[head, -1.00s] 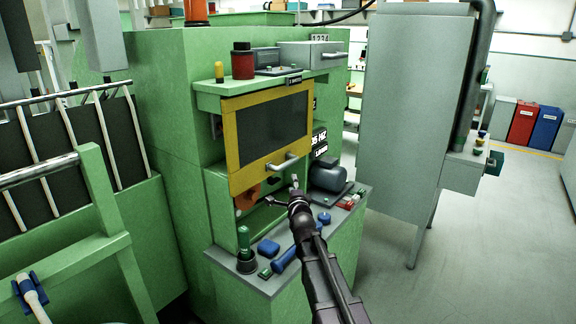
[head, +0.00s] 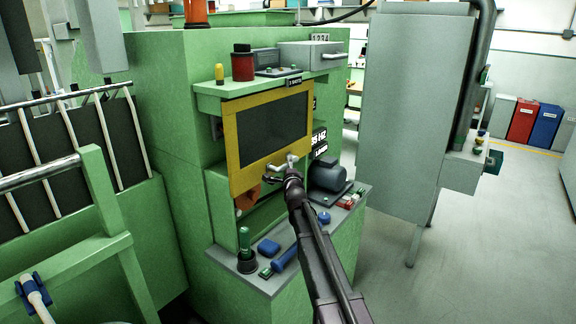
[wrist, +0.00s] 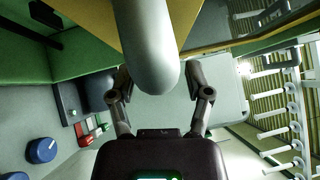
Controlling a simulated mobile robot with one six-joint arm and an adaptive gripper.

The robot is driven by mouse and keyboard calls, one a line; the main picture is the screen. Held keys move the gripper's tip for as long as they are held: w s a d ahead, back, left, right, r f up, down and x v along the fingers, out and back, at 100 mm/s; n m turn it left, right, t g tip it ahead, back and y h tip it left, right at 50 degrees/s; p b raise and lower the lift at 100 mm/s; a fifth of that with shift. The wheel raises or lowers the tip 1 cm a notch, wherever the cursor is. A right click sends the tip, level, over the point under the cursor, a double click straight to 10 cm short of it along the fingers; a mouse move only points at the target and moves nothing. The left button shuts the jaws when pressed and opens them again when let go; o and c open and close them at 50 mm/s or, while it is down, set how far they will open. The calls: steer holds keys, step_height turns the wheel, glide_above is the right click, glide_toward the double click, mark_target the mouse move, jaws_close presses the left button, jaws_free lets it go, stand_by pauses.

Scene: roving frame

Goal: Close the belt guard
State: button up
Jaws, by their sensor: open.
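The belt guard (head: 232,150) is a yellow-framed panel with a dark window on the front of the green machine. Below its lower edge part of the opening shows, with an orange part (head: 247,199) in it. A grey bar handle (head: 277,166) sits low on the guard. In the wrist view the handle (wrist: 150,45) is large and close, reaching down between the fingers. My gripper (head: 289,168) is at the handle in the head view. In the wrist view my gripper (wrist: 157,78) has its fingers spread on either side of the handle, with gaps visible.
Below the guard, a grey ledge (head: 262,282) carries a grey motor (head: 327,178), a green-handled tool (head: 245,245) and blue parts (head: 268,248). A shelf above holds a red canister (head: 242,65). A grey cabinet (head: 405,110) stands at right, with open floor beyond.

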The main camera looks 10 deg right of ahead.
steer(key=shift+w, duration=0.15)
jaws_close()
stand_by(0.4)
step_height(320, 180, down, 18)
steer(key=b, duration=1.8)
steer(key=shift+r, duration=0.1)
jaws_free()
